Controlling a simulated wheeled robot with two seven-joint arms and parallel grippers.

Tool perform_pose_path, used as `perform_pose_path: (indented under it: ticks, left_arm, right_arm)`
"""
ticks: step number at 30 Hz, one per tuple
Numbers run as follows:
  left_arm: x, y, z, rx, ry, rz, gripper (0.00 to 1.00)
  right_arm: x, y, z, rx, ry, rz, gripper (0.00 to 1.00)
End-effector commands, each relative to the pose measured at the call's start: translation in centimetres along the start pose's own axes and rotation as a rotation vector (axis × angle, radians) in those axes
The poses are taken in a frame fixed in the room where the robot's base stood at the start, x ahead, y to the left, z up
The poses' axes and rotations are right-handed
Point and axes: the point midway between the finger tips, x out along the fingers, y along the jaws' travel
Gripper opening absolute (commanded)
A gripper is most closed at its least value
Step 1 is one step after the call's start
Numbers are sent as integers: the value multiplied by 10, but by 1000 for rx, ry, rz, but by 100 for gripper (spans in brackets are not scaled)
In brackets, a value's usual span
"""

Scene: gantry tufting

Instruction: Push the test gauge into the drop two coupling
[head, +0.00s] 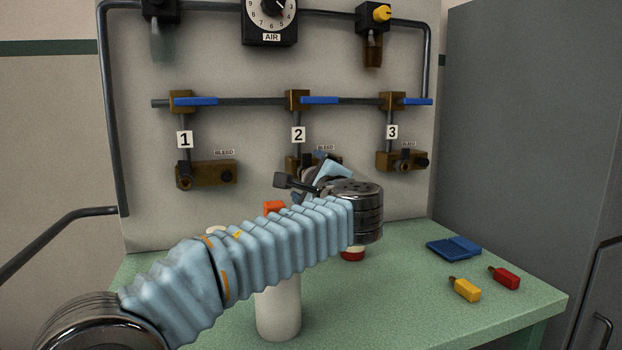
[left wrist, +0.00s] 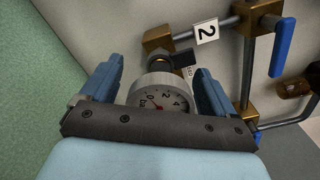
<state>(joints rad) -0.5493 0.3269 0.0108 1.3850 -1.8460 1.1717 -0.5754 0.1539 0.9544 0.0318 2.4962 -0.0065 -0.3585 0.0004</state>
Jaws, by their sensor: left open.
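The round test gauge (left wrist: 160,98), with a white dial and red needle, sits between the two blue fingers of my left gripper (left wrist: 159,70) in the left wrist view. The fingers are spread, with a gap visible on the right side. Beyond the gauge is the dark drop two coupling (left wrist: 158,62), in line with it; I cannot tell how deeply the gauge is seated. In the head view my left gripper (head: 322,174) is in front of the drop two block (head: 294,164) and hides most of the gauge and coupling. My right gripper is not in view.
Drops one (head: 208,173) and three (head: 402,160) flank drop two on the panel. Blue valve levers (head: 320,100) lie along the pipe above.

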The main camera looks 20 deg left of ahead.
Motion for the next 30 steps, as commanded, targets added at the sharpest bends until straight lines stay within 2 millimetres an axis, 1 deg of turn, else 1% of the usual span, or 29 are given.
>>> perform_pose_path:
  ticks: [2,5,8,15,18,21,25,30]
  left_arm:
    - [-2,0,0,0,1,0,89]
    - [-12,1,-2,0,3,-2,89]
    - [-32,2,-2,-2,4,-3,89]
    - [-92,1,-2,-1,3,-4,89]
    - [-112,1,-1,-1,2,-3,89]
    - [-126,1,-1,0,2,-1,89]
    - [-136,1,0,1,0,0,89]
    - [-138,0,0,0,-1,1,89]
  right_arm:
    - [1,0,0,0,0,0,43]
    - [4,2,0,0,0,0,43]
    - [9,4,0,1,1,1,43]
    - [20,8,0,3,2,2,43]
    - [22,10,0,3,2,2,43]
    - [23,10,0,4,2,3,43]
    - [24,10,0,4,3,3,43]
    - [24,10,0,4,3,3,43]
